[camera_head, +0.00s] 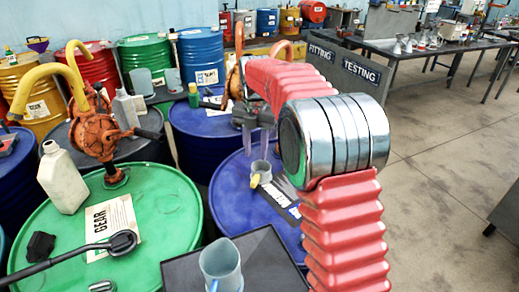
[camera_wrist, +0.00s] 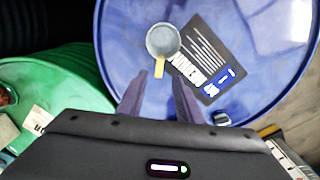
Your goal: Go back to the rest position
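My gripper (camera_head: 257,142) hangs fingers-down over the blue drum (camera_head: 232,196), at the end of my red arm. In the wrist view its two fingers (camera_wrist: 159,98) stand apart with nothing between them. A grey mug with a yellow handle (camera_head: 261,168) stands upright on the blue drum, below my gripper in the head view. In the wrist view the mug (camera_wrist: 162,42) is beyond the fingertips and apart from them, its handle pointing toward my gripper. It looks empty inside.
A dark label card (camera_head: 281,200) lies beside the mug. A green drum (camera_head: 158,212) at left bears a cream jug (camera_head: 63,178). An orange pump (camera_head: 95,138) rises behind it. A blue-grey mug (camera_head: 221,264) stands in front. Open floor (camera_head: 440,170) lies at right.

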